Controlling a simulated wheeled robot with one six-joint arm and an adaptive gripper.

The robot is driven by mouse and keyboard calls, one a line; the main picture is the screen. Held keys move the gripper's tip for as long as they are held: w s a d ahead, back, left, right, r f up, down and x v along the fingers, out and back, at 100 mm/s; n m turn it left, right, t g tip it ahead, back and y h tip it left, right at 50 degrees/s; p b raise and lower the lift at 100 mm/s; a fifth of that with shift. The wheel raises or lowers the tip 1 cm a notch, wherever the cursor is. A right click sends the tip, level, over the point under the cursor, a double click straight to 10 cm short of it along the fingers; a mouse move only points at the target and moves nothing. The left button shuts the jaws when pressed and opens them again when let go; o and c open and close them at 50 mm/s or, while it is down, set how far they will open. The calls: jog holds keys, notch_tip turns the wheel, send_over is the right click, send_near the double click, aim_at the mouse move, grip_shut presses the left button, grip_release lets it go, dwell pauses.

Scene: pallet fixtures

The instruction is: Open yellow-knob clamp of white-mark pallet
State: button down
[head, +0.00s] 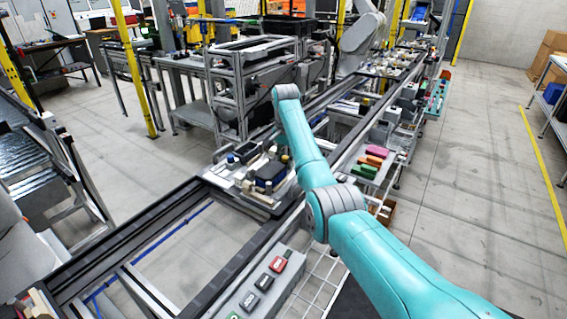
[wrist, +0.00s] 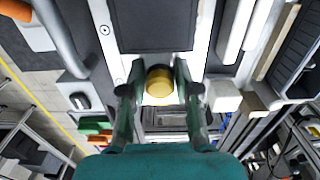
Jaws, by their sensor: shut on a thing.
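In the wrist view my gripper (wrist: 158,74) has one finger on each side of a round yellow knob (wrist: 160,82) and is shut on it. The knob sits against the edge of a dark block (wrist: 152,25) on a pale plate (wrist: 105,32). In the head view a pallet (head: 225,181) with a dark blue-black block (head: 268,172) lies on the conveyor, left of my arm. My gripper cannot be made out there, as my arm blocks part of the view. I cannot make out a white mark or tell the clamp's position.
Dark conveyor rails (head: 130,236) run around the pallet. A button box (head: 262,282) stands near the front. Coloured bins (head: 370,160) sit right of the arm.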

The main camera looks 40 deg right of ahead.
jog(key=shift+w+d, duration=0.1)
jog(key=shift+d, duration=0.2)
jog(key=shift+w+d, duration=0.2)
jog(key=shift+d, duration=0.3)
jog(key=shift+w+d, duration=0.15)
jog(key=shift+d, duration=0.3)
jog(key=c, duration=1)
grip_release()
jog(key=shift+r, duration=0.1)
notch_tip(320, 180, up, 8)
dwell(0.5)
